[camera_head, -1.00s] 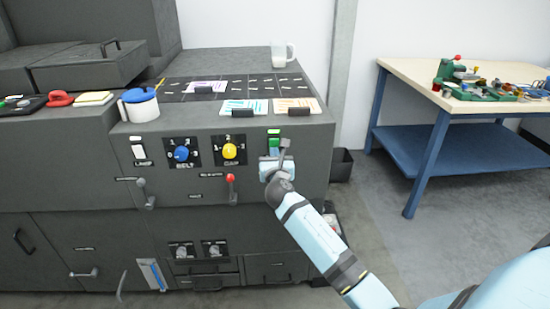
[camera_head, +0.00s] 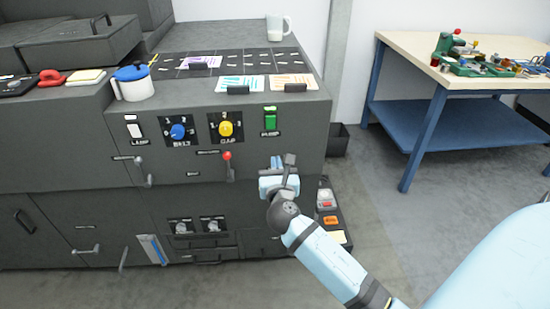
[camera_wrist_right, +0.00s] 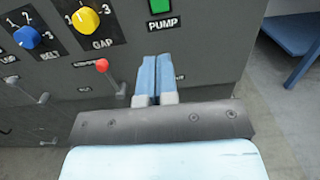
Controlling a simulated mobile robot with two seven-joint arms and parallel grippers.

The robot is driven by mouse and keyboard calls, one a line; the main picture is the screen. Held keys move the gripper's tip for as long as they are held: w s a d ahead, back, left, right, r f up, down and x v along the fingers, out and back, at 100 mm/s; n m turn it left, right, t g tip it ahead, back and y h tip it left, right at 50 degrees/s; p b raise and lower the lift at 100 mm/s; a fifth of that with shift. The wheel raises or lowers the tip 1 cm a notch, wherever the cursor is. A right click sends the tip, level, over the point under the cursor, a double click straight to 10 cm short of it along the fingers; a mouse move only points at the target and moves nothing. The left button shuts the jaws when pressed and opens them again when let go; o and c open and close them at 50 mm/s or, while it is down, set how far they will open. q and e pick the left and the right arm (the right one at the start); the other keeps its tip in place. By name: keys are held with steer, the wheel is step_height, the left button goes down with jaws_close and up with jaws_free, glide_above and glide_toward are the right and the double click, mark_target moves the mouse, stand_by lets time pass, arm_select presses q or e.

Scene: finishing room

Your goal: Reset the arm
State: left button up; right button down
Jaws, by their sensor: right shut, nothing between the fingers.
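My right gripper (camera_head: 277,162) is in front of the dark grey machine's (camera_head: 200,150) front panel, below the green PUMP switch (camera_head: 270,119) and right of the red-knobbed lever (camera_head: 228,166). In the right wrist view its two blue fingers (camera_wrist_right: 155,75) lie together with nothing between them. The PUMP switch (camera_wrist_right: 160,6) shows just beyond the fingertips, apart from them. The yellow GAP knob (camera_head: 225,128) and blue BELT knob (camera_head: 178,131) are further left on the panel. My left gripper is out of view.
A white jug with a blue lid (camera_head: 133,84), several cards and a clear mug (camera_head: 277,27) stand on the machine. A workbench (camera_head: 400,50) with blue legs is at the right. A box with buttons (camera_head: 328,208) stands low beside the machine. Open floor lies between.

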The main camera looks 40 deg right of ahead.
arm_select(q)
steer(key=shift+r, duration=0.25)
arm_select(e)
steer(key=s+a+f+m+g+y, duration=0.2)
steer(key=s+a+f+m+y, duration=0.5)
steer(key=s+a+f+m, duration=0.3)
steer(key=s+a+f+m+g+y, duration=0.1)
steer(key=s+a+f+m+y, duration=0.2)
steer(key=s+a+m, duration=0.4)
steer(key=s+a+f+m+g+y, duration=0.2)
steer(key=s+a+m+y, duration=0.15)
steer(key=s+m, duration=0.45)
arm_select(q)
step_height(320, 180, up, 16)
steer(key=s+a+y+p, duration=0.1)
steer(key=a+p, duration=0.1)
steer(key=p, duration=2.3)
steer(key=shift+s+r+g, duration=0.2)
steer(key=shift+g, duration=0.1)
arm_select(e)
step_height(320, 180, up, 17)
steer(key=w+d+m, duration=0.1)
steer(key=d, duration=0.1)
steer(key=shift+w+d+f+m+h, duration=0.15)
steer(key=shift+d+m+h, duration=0.15)
steer(key=shift+m+h, duration=0.1)
